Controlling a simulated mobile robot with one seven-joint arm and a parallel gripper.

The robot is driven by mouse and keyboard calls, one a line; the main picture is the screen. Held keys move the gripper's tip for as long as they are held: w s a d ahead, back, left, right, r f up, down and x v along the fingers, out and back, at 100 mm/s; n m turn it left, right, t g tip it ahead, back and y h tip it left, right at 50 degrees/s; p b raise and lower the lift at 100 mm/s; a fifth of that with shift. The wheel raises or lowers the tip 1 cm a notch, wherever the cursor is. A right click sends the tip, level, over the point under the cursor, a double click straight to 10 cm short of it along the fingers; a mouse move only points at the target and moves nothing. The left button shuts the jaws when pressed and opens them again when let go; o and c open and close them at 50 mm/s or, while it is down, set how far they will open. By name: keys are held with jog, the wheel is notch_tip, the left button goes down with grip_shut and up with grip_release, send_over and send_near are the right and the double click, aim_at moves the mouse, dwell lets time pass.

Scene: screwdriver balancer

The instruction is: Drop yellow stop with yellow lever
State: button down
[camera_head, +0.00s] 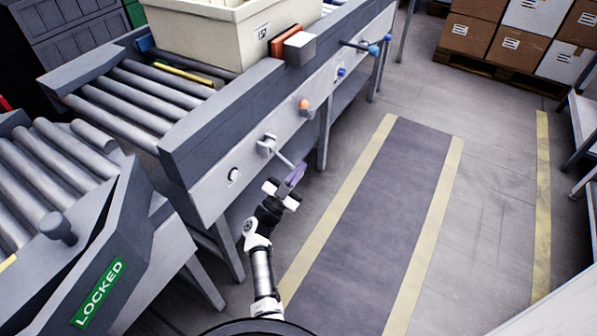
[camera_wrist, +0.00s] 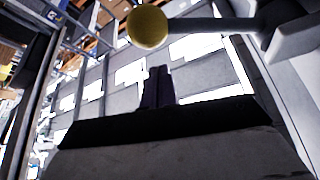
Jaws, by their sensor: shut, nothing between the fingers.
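The yellow lever shows in the wrist view as a yellow ball knob (camera_wrist: 147,27) on a dark rod, which runs right to a pale bracket. In the head view the lever's bracket and rod (camera_head: 275,148) stick out from the conveyor's side; its knob is not clearly visible there. My gripper (camera_head: 296,173) is at the rod's outer end. In the wrist view my gripper's fingers (camera_wrist: 158,72) are together and empty, below the knob in the picture, with no clear contact. A yellow bar, apparently the yellow stop (camera_head: 190,74), lies across the rollers in front of a cream tote (camera_head: 205,35).
Other controls with an orange knob (camera_head: 304,104) and a blue knob (camera_head: 340,72) line the conveyor's side. A red-brown block (camera_head: 288,41) sits on the rail. A roller section with a green LOCKED sign (camera_head: 98,293) stands at left. The floor to the right is clear.

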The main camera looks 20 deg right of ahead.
jog(key=shift+w+a+f+m+g+b, duration=0.2)
jog(key=shift+f+m+b, duration=0.2)
jog(key=shift+f, duration=0.25)
jog(key=shift+w+a+f+m+g+b, duration=0.15)
jog(key=shift+f+m+g+b, duration=0.1)
jog(key=shift+f+b, duration=0.4)
jog(key=shift+w+a+f+m+g+b, duration=0.1)
jog(key=shift+w+f+m+g+b, duration=0.2)
jog(key=shift+f, duration=0.4)
jog(key=shift+f, duration=0.1)
